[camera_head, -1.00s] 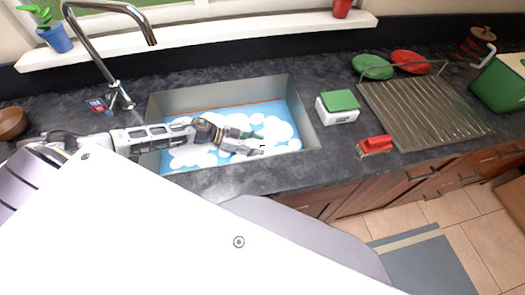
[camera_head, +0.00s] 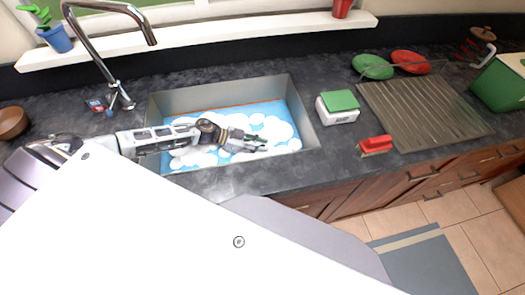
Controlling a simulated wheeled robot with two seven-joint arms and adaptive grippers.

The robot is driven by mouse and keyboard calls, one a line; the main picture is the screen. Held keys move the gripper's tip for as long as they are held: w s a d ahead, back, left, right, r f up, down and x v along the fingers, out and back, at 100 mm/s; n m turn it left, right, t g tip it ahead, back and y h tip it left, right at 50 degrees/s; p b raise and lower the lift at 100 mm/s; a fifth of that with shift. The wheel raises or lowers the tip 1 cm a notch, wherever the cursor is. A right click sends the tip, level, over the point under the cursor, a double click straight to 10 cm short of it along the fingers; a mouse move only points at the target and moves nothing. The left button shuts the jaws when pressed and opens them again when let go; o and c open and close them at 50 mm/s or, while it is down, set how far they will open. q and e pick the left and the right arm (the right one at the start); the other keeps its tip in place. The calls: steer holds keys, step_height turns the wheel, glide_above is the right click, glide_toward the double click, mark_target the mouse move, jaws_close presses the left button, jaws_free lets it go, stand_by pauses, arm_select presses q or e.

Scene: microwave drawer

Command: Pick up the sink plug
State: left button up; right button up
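The sink (camera_head: 308,128) is a rectangular basin with blue water and white foam (camera_head: 279,129) inside. My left gripper (camera_head: 262,142) is over the foamy water inside the basin, its fingers pointing right. It is small and dark against the foam, so I cannot tell whether it is open or shut, or whether it holds anything. I cannot make out the sink plug; foam and my gripper cover parts of the basin. My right gripper is not in view.
A curved tap (camera_head: 103,62) stands at the back left of the sink. A green and white sponge box (camera_head: 338,107), a red brush (camera_head: 375,145) and a ribbed drainer (camera_head: 425,115) are to the right. A brown bowl (camera_head: 12,122) is at the left edge.

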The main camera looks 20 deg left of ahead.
arm_select(q)
steer(key=c, duration=0.3)
steer(key=shift+c, duration=0.2)
steer(key=shift+r, duration=0.15)
step_height(320, 180, up, 10)
steer(key=shift+p, duration=0.45)
